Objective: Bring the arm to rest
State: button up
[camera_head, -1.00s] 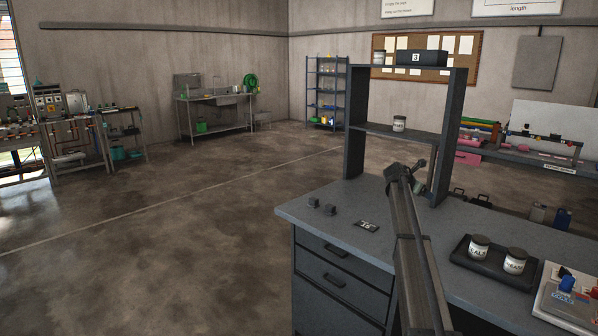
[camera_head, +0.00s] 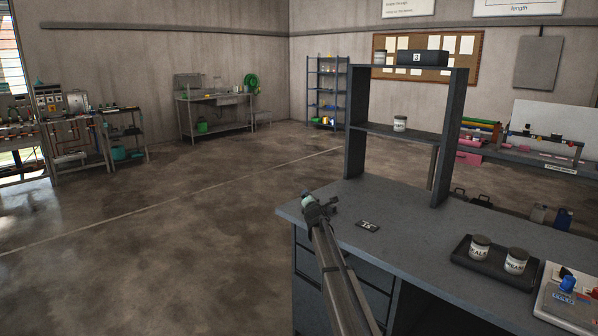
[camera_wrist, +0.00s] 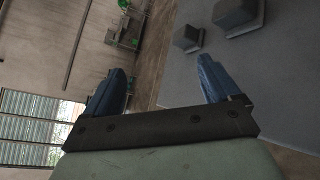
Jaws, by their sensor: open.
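My gripper (camera_wrist: 163,82) is open in the wrist view, its two blue fingers wide apart with nothing between them. In the head view the end of my arm (camera_head: 318,206) is over the left end of the grey workbench (camera_head: 400,238). The fingers cannot be made out there. Two small dark blocks, one nearer (camera_wrist: 187,38) and one farther (camera_wrist: 236,12), sit on the bench top in the wrist view, apart from the fingers. My arm hides them in the head view.
A dark shelf frame (camera_head: 356,125) stands on the bench, bearing a jar (camera_head: 400,123) and a box marked 3 (camera_head: 422,57). A small label plate (camera_head: 368,226) lies near my arm. A dark tray (camera_head: 488,272) holds two jars. The floor left of the bench is clear.

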jog(key=s+a+f+t+y, duration=0.1)
jog(key=s+a+f+y, duration=0.15)
jog(key=a, duration=0.65)
jog(key=s+d+f+m+g+h, duration=0.1)
jog(key=s+d+f+m+g, duration=0.25)
jog(key=s+f, duration=0.65)
jog(key=s+d+f+m+g+h, duration=0.15)
jog(key=s+d+f+m, duration=0.35)
jog(key=f, duration=0.9)
jog(key=s+d+f+m+g+h, duration=0.1)
jog(key=s+d+f+m+g, duration=0.2)
jog(key=s+f, duration=0.7)
jog(key=s+d+f+m+g, duration=0.25)
jog(key=s+d+f, duration=0.25)
jog(key=s+f, duration=0.55)
jog(key=s+d+f+m+g, duration=0.1)
jog(key=s+f+m+g, duration=0.15)
jog(key=s, duration=0.45)
jog(key=s+d+f+m+g, duration=0.1)
jog(key=s+f+g, duration=0.15)
jog(key=s, duration=0.55)
jog(key=s+d+f+m+g, duration=0.1)
jog(key=s+m+g, duration=0.3)
jog(key=s, duration=1.4)
jog(key=s+d+f+m+g, duration=0.1)
jog(key=s+m+g, duration=0.3)
jog(key=s, duration=1.4)
jog(key=shift+s+d+y, duration=0.15)
jog(key=shift+y, duration=0.25)
